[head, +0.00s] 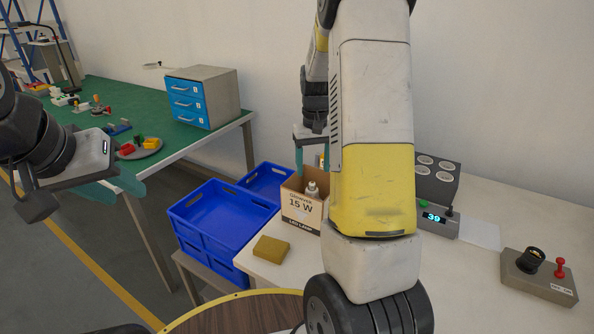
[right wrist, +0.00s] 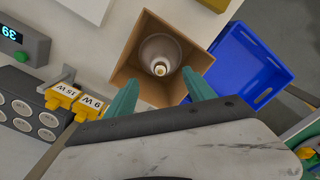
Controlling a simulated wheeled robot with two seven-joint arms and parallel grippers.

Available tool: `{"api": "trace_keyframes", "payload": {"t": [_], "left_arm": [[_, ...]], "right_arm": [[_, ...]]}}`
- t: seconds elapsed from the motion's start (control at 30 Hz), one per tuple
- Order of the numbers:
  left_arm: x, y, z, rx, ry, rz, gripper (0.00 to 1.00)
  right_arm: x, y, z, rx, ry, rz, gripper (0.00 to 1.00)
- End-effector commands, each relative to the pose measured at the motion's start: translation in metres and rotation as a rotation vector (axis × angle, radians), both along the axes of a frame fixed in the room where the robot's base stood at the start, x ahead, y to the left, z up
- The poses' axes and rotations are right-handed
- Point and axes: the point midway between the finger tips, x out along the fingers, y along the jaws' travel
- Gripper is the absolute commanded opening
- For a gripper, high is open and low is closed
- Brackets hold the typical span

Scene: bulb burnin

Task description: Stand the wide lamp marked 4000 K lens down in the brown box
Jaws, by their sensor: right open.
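The brown box (head: 289,214), printed 15 W LED LAMP, stands on the white table; it also shows in the right wrist view (right wrist: 127,66). A lamp (head: 311,188) is inside it. In the right wrist view the lamp (right wrist: 160,50) has its wide grey body low and its small cap up, apparently lens down. No 4000 K mark is readable. My right gripper (right wrist: 161,92) is open above the box, its fingers apart and clear of the lamp. My left gripper (head: 115,187) hangs by the green bench, away from the box; its jaw opening is unclear.
Blue crates (head: 222,217) stand left of the box. A yellow-brown block (head: 271,249) lies in front of it. A grey device with round sockets (head: 436,180) and a display reading 39 stands right. A control box (head: 540,277) with a red knob is further right.

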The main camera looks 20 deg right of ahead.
Motion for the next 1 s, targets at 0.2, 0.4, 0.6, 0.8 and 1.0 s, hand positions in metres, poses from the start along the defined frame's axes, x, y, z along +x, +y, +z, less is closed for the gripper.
{"api": "trace_keyframes", "payload": {"t": [0.2,0.4,0.6,0.8,1.0], "left_arm": [[0.0,0.0,0.0,0.0,0.0,0.0,0.36],[0.0,0.0,0.0,0.0,0.0,0.0,0.36],[0.0,0.0,0.0,0.0,0.0,0.0,0.36],[0.0,0.0,0.0,0.0,0.0,0.0,0.36],[0.0,0.0,0.0,0.0,0.0,0.0,0.36]], "right_arm": [[0.0,0.0,0.027,0.0,-0.002,0.0,0.63],[-0.014,0.013,0.056,0.027,-0.051,0.002,0.63],[-0.058,0.046,0.111,0.089,-0.176,0.019,0.63],[-0.114,0.078,0.152,0.135,-0.303,0.048,0.63],[-0.172,0.106,0.174,0.162,-0.427,0.079,0.63]]}}
